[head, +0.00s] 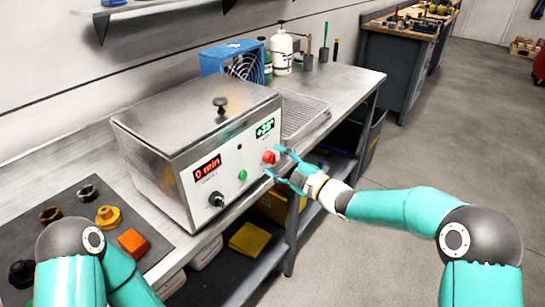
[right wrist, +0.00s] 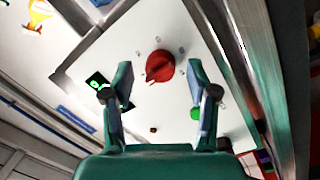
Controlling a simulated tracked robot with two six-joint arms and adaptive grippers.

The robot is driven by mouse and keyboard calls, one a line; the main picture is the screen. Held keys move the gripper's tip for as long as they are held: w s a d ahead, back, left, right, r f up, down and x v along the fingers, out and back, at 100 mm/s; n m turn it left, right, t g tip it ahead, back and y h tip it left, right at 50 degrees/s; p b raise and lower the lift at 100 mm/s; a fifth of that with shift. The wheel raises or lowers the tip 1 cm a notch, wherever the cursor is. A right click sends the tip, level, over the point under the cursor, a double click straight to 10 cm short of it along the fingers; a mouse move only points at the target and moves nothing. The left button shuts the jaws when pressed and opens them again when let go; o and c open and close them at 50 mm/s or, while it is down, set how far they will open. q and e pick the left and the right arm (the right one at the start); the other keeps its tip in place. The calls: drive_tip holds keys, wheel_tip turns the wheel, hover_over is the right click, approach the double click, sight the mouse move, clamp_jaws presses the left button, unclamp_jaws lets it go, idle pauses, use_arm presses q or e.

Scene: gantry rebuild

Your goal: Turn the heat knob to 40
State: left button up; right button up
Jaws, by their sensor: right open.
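The red heat knob (head: 269,157) is on the front panel of a steel bath unit (head: 190,140), below a green-lit display (head: 265,128) that seems to read about 38. My right gripper (head: 273,161) is open at the knob, its fingers pointing at the panel. In the right wrist view the red knob (right wrist: 160,66) shows between and beyond the two fingertips (right wrist: 160,72), with a gap on each side; I see no contact. Its pointer faces lower left in that view. My left gripper is out of view; only part of that arm shows.
The panel also has a red-lit timer display (head: 207,168) reading 0 min, a black knob (head: 216,199) and a green button (head: 242,175). A dark mat (head: 75,225) with loose knobs lies at left. A steel tray (head: 302,114) and a blue fan box (head: 232,60) stand behind.

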drive_tip(key=shift+a, duration=0.15)
drive_tip(key=shift+a, duration=0.1)
drive_tip(key=shift+c, duration=0.5)
drive_tip(key=shift+f, duration=0.1)
clamp_jaws()
drive_tip(key=shift+s, duration=0.1)
